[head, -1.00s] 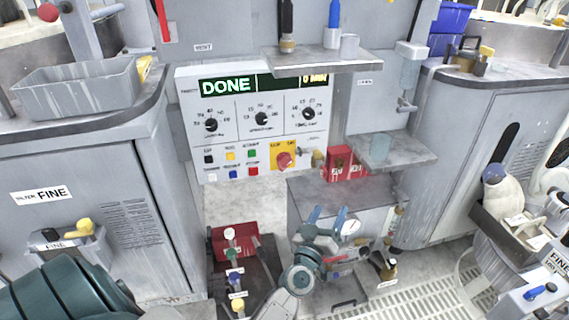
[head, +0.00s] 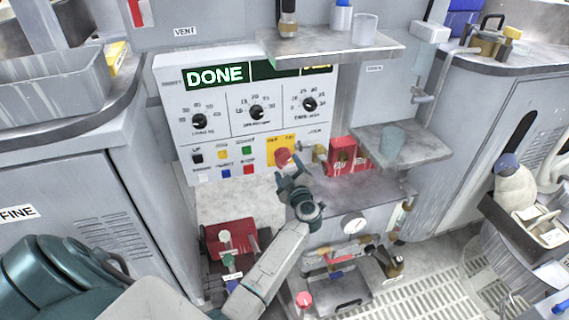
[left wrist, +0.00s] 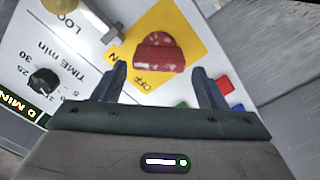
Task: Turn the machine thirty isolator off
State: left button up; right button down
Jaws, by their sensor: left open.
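The isolator is a red rotary knob (head: 283,157) on a yellow plate (head: 271,143) at the lower right of the white control panel (head: 183,140). In the left wrist view the red knob (left wrist: 160,53) sits ahead, between and just beyond the fingertips, with the word OFF readable on the yellow plate (left wrist: 190,22). My left gripper (head: 291,180) is open, just below and in front of the knob in the head view. Its fingers (left wrist: 166,80) show apart in the left wrist view, with no contact visible. The display reads DONE. My right gripper is not seen.
A brass padlock-like piece (head: 319,153) hangs just right of the knob. A red box (head: 343,157) and a grey shelf (head: 425,146) with a cup stand further right. Above, a shelf (head: 330,47) juts out over the panel.

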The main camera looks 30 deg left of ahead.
aim_at(285, 163)
pick_arm(q)
jog(key=shift+x, duration=1.85)
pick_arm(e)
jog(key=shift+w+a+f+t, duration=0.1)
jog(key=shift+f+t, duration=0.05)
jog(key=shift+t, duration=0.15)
pick_arm(q)
jog(key=c, duration=0.7)
